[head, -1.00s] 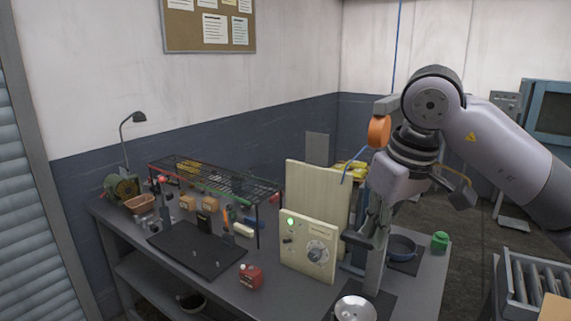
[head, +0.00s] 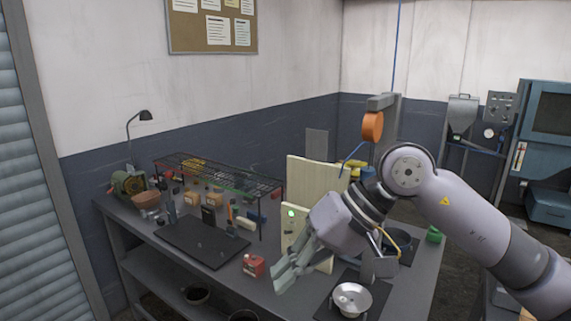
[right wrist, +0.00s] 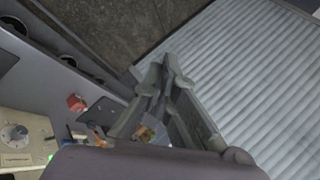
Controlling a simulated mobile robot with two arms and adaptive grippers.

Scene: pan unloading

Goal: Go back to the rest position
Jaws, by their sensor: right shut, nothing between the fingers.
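My right gripper (head: 282,280) hangs over the front part of the workbench (head: 186,273), tilted down to the left, its fingers shut with nothing between them. Its closed fingers also show in the right wrist view (right wrist: 160,72). In the head view it covers part of the cream control box (head: 291,213), whose green light still shows. A shiny metal pan (head: 352,299) stands on a dark mat to the right, apart from the gripper. My left gripper is not in view.
A red canister (head: 254,266) stands just left of the gripper. A black mat (head: 202,243) and a wire rack (head: 215,174) lie further left. A shutter (right wrist: 245,75) shows in the right wrist view.

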